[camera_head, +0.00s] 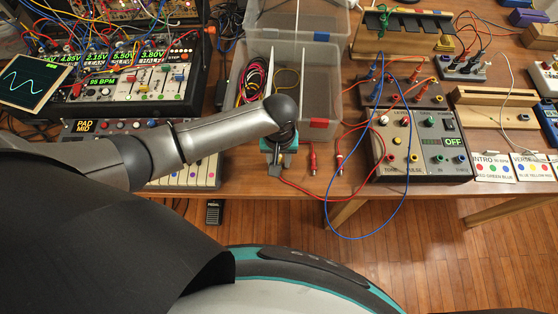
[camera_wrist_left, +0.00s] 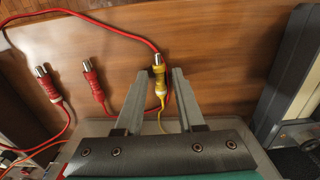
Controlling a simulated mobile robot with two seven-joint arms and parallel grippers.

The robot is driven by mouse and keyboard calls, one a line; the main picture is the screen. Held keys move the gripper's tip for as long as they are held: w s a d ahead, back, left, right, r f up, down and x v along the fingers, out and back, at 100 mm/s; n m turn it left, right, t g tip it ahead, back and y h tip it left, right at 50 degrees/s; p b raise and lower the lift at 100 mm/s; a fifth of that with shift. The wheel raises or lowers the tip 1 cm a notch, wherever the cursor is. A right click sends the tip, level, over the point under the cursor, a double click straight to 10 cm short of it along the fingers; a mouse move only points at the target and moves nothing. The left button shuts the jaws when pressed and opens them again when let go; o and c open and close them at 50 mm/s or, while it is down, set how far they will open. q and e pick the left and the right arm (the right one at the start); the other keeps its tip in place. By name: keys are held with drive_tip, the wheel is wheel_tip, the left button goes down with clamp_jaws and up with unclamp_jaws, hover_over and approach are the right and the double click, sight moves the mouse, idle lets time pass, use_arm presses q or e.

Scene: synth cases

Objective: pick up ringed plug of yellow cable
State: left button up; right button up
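The yellow cable's plug (camera_wrist_left: 160,86) lies on the wooden table in the left wrist view, with a metal tip and a yellow body. Its thin cable runs back toward my palm. My left gripper (camera_wrist_left: 159,77) is open, with one finger on each side of the plug and a gap on both sides. I cannot tell whether the fingers are down at its height. My right gripper is not in view.
Two red plugs (camera_wrist_left: 92,81) (camera_wrist_left: 47,84) lie left of the yellow one, and a red cable (camera_wrist_left: 110,35) passes close by it. In the head view, a clear bin (camera_head: 302,50) with coiled cables stands behind my gripper. A control box (camera_head: 418,145) stands to the right.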

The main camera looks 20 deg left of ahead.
use_arm(q)
clamp_jaws()
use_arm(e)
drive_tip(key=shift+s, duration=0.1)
use_arm(q)
drive_tip(key=shift+r, duration=0.1)
idle(0.3)
